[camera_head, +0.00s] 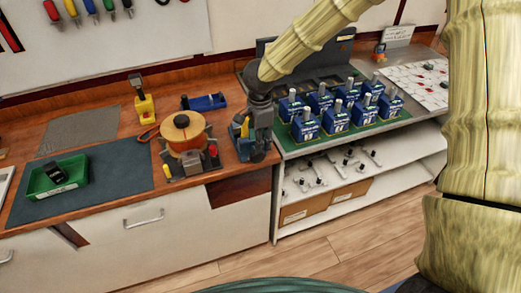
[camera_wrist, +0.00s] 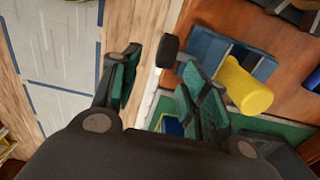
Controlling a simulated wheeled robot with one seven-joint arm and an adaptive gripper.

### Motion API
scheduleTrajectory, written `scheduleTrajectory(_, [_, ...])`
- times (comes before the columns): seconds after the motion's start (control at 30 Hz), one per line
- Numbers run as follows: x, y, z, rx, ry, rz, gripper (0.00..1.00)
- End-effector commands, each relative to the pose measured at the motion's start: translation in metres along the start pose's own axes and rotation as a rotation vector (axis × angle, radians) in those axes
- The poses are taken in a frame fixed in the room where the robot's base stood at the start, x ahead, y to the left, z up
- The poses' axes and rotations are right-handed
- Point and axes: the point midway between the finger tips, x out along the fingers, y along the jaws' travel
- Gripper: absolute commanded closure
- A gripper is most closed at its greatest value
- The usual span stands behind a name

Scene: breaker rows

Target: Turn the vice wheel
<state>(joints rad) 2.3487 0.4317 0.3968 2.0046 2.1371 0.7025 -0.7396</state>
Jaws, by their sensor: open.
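The small blue vice (camera_head: 243,148) stands at the right end of the wooden workbench, partly hidden behind my gripper. In the wrist view its blue body (camera_wrist: 210,48) carries a yellow cylinder (camera_wrist: 249,87). A dark rounded knob (camera_wrist: 168,50), seemingly the vice wheel, sticks out from the vice's front side. My gripper (camera_head: 262,152) points down at the vice's right side in the head view. In the wrist view my gripper (camera_wrist: 158,88) is open, and the knob shows in the gap, nearer the right finger. I cannot tell whether a finger touches it. Nothing is held.
An orange-topped spool holder (camera_head: 183,135) with tools around it stands just left of the vice. A blue tray (camera_head: 207,102) lies behind. To the right, a shelf unit holds several blue breaker boxes (camera_head: 305,124). Open floor (camera_head: 320,245) lies in front.

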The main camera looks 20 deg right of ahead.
Motion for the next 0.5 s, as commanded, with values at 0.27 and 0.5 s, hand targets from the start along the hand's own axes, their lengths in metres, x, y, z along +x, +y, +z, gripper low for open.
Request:
scheduleTrajectory(0.27, [0.044, -0.001, -0.002, 0.002, 0.002, 0.004, 0.55])
scheduleTrajectory(0.5, [0.063, 0.000, -0.003, 0.005, 0.001, 0.003, 0.55])
